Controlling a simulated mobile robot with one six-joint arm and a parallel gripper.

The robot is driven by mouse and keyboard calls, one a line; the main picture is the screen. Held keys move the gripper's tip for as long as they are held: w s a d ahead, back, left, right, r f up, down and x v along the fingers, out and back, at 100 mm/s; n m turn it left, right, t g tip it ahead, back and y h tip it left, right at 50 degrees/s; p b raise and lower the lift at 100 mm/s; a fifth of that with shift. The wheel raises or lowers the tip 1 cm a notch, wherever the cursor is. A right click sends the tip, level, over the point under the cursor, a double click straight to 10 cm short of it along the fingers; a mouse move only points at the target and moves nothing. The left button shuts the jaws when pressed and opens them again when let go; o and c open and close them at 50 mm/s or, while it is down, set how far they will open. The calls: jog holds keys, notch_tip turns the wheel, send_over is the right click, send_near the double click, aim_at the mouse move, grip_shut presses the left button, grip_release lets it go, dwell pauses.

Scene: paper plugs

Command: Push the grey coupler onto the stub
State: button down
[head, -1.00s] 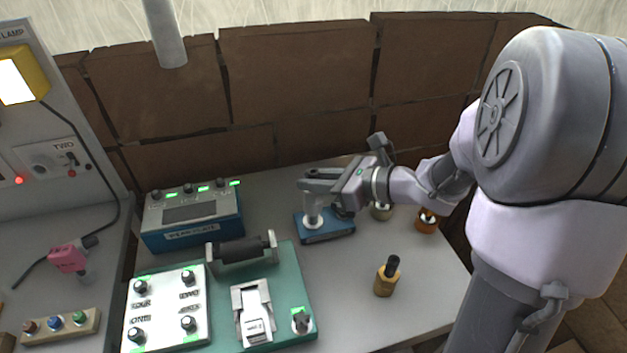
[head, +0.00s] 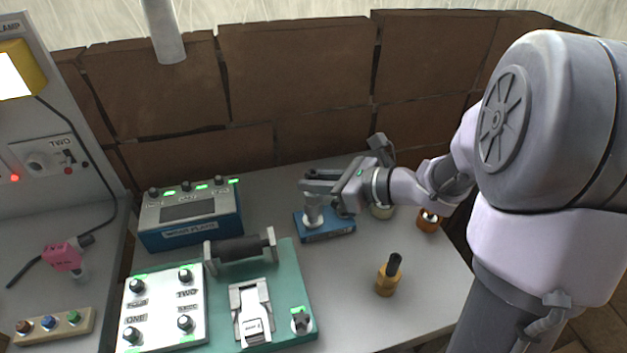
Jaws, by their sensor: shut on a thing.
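The grey coupler (head: 313,212) is upright at the blue block (head: 330,235) on the right part of the bench. A pale ring shows at its lower end on top of the block. The stub itself is hidden, so I cannot tell how far the coupler sits over it. My gripper (head: 316,187) comes in from the right above the block and is shut on the upper part of the coupler. The fingers cover the coupler's top.
A blue instrument box (head: 190,216) and a green board (head: 283,262) with a black roller stand to the left. A brass plug (head: 388,276) stands in front. An orange-brown piece (head: 428,221) and a pale round piece (head: 381,211) sit right of the block. A brick wall closes the back.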

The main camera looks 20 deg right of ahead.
jog(key=shift+f+b, duration=0.95)
jog(key=shift+f, duration=0.6)
jog(key=c, duration=1.2)
grip_release()
jog(key=shift+c, duration=0.2)
jog(key=p+v, duration=0.6)
jog(key=v, duration=1.1)
jog(key=shift+s, duration=0.2)
jog(key=shift+d+r, duration=0.15)
